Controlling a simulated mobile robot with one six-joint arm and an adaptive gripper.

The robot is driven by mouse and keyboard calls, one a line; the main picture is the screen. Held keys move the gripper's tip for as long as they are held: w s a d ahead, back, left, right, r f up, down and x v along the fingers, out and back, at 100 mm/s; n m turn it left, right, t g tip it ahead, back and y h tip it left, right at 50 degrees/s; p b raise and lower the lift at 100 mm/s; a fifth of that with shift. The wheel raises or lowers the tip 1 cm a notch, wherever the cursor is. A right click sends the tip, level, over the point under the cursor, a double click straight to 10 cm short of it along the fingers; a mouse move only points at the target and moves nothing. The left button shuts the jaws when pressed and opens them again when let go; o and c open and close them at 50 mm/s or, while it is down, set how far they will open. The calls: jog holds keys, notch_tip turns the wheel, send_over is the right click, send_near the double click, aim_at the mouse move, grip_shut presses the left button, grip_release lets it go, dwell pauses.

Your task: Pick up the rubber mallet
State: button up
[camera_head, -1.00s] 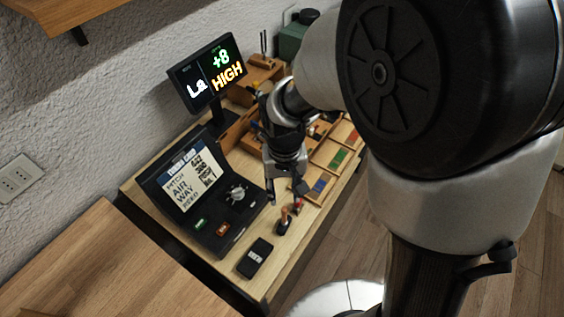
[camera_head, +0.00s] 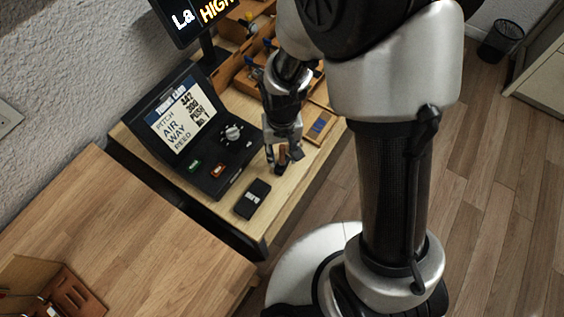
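My gripper (camera_head: 282,157) points down over the front right part of the workbench, to the right of the black case. Its fingers look apart. A small upright thing with a brown top (camera_head: 282,154) and a dark base (camera_head: 281,169) shows between or just behind them. I cannot tell whether the fingers touch it. It is too small and partly covered to tell whether it is the rubber mallet. I see no other thing that is clearly a mallet; my arm hides part of the bench behind it.
An open black case (camera_head: 201,133) with a lit screen and knob stands left of my gripper. A small black device (camera_head: 253,199) lies near the bench's front edge. A display (camera_head: 201,16) stands behind. A wooden table (camera_head: 120,235) is at front left. A bin (camera_head: 501,41) stands on the floor.

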jog(key=shift+r, duration=0.1)
grip_shut()
dwell(0.3)
